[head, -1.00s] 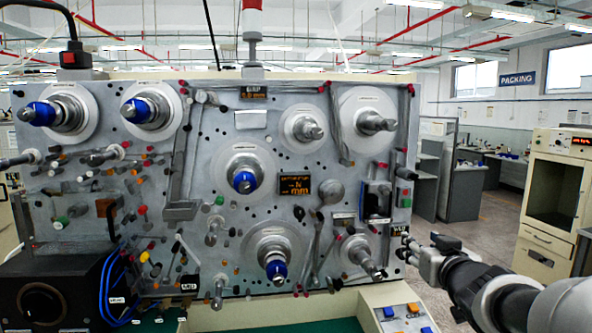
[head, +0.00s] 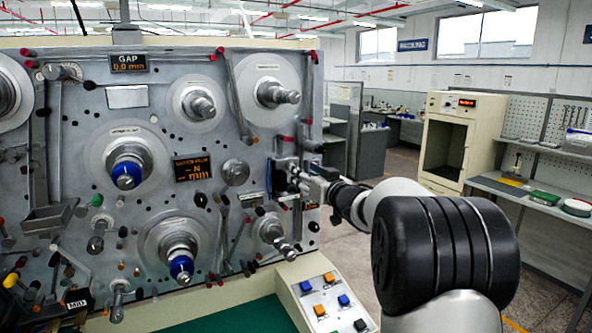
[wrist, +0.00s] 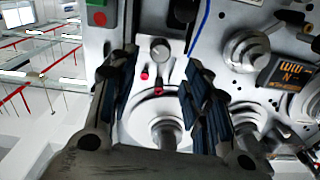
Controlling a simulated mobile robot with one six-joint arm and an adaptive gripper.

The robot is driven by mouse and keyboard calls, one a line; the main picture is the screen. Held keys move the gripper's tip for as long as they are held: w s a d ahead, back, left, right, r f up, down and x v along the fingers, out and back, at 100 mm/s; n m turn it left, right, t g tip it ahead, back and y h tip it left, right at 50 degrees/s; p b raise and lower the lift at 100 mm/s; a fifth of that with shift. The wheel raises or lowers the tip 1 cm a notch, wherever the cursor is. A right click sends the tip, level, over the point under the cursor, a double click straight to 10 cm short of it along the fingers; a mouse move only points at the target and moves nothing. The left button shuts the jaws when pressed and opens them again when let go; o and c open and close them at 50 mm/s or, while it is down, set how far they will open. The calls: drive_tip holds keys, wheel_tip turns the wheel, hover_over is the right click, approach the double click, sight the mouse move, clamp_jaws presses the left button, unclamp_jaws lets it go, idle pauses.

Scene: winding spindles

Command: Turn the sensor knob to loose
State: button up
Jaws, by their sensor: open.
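A grey round knob (wrist: 160,50) shows between the fingertips in the wrist view, beside a black block; it looks like the sensor knob, but I can read no label or setting on it. My gripper (wrist: 158,75) is open, with one dark ribbed finger on each side of the knob's position and nothing held. I cannot tell whether the fingers touch the knob. In the head view my gripper (head: 297,178) is at the right part of the grey panel (head: 70,150), in front of the dark sensor block (head: 283,168), and hides the knob.
A spindle (head: 275,93) sticks out above my gripper and another (head: 275,232) below it. Small red pins (wrist: 144,74) stand close to the knob. A blue cable (wrist: 200,25) runs nearby. A button box (head: 322,300) stands below. Open floor lies right of the panel.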

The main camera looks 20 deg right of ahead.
drive_tip(key=w, duration=0.6)
drive_tip(key=shift+a, duration=0.1)
drive_tip(key=shift+c, duration=0.3)
drive_tip(key=shift+s, duration=0.1)
clamp_jaws()
drive_tip(key=shift+n, duration=0.3)
drive_tip(key=n+b, duration=0.2)
drive_tip(key=n, duration=0.5)
drive_tip(key=n+b, duration=0.3)
drive_tip(key=n, duration=0.5)
drive_tip(key=n+b, duration=0.2)
drive_tip(key=n, duration=0.6)
drive_tip(key=shift+a+f+b, duration=0.1)
drive_tip(key=shift+f+b, duration=0.15)
drive_tip(key=shift+b, duration=0.1)
drive_tip(key=shift+n, duration=0.3)
